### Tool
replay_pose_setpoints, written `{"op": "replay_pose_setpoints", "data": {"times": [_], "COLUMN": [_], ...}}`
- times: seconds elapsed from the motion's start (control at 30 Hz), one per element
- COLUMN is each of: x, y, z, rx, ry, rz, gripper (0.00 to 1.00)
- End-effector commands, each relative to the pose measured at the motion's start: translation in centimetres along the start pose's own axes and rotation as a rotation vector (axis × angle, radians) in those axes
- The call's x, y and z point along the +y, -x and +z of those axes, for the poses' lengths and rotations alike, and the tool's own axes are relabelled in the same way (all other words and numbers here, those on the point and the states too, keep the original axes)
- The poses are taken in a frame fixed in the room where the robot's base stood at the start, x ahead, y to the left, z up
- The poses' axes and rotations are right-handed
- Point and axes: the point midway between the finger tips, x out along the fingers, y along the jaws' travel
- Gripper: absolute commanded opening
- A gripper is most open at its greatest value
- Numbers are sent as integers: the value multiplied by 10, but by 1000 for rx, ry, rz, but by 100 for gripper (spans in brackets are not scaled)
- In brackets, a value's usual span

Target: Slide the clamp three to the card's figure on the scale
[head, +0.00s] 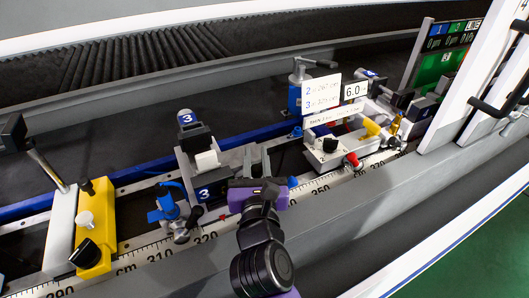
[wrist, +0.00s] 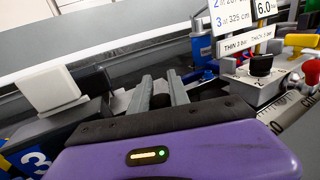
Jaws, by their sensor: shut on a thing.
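Clamp three (head: 204,192) is a dark block with a white pad and blue labels marked 3; it stands on the rail at centre left, and its label also shows at the wrist view's left edge (wrist: 35,160). My purple gripper (head: 257,163) is directly right of it, its two grey fingers (wrist: 160,92) a little apart. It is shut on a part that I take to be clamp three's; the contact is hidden. The white card (head: 321,93) reads 3 at 325 cm. The scale (head: 320,190) runs along the front; a small red mark (head: 222,217) sits just right of 320.
A blue lever (head: 170,207) stands at clamp three's front left. A yellow stop (head: 95,228) is farther left. A white unit with a black knob (head: 330,145) and a red knob (head: 352,159) stands right of my gripper. A white frame (head: 480,80) rises at far right.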

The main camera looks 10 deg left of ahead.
Motion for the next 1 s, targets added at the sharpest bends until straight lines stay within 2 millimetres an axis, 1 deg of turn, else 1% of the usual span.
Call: {"op": "replay_pose_setpoints", "data": {"times": [0.23, 0.27, 0.3, 0.37, 0.63, 0.73, 0.87, 1.0], "x": [-2, -2, -2, -2, -2, -2, -1, -2], "y": [0, 0, 0, 0, 0, 3, 17, 41], "z": [-2, -2, -2, -1, 0, -1, -1, -2], "rx": [3, 3, 2, 2, 1, 1, 0, 1], "ry": [1, 1, 1, 1, 0, 1, 2, 0], "rz": [-4, -5, -5, -5, -4, -4, -2, -3], "gripper": [0, 24, 32, 43, 44, 44, 44, 44]}}
